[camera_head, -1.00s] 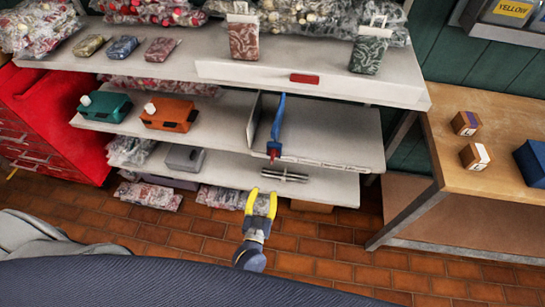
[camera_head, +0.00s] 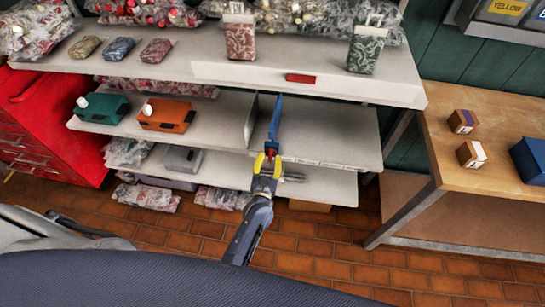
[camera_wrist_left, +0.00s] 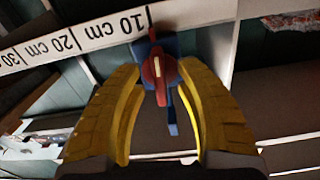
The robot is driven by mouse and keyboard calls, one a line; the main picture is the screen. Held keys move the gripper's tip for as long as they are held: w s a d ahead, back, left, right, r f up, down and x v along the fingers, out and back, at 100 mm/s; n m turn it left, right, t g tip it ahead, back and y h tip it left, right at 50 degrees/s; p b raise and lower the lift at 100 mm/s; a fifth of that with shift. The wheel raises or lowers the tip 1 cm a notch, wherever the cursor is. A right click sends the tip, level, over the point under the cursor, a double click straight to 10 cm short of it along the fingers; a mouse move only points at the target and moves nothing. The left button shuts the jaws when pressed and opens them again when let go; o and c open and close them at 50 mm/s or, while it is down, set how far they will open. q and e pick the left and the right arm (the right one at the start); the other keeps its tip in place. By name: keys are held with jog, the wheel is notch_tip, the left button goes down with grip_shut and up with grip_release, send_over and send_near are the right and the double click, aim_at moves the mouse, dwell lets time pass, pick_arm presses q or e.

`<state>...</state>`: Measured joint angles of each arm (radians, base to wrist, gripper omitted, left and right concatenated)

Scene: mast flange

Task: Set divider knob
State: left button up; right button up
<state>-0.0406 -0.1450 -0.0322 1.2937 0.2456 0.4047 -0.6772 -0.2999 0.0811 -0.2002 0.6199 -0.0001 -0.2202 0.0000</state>
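The blue divider (camera_head: 275,118) stands across the middle shelf, with a red knob (camera_head: 271,153) at its front end. In the left wrist view the knob (camera_wrist_left: 160,69) is a red, rounded piece with a grey pointer line, in front of a blue block. My left gripper (camera_head: 269,161) has yellow fingers and is at the shelf's front edge. In the left wrist view its fingertips (camera_wrist_left: 160,74) lie on either side of the knob with a small gap, and seem open; contact is hard to tell. The shelf-edge scale (camera_wrist_left: 85,37) shows 10 cm and 20 cm. My right gripper is not in view.
A grey panel (camera_head: 251,117) stands left of the divider. Orange (camera_head: 167,115) and teal (camera_head: 103,108) boxes stand further left. Metal rods (camera_head: 292,177) on the lower shelf are partly behind my gripper. The middle shelf right of the divider (camera_head: 335,132) is clear.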

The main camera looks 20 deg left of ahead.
pick_arm(q)
jog(key=shift+w, duration=0.65)
grip_shut()
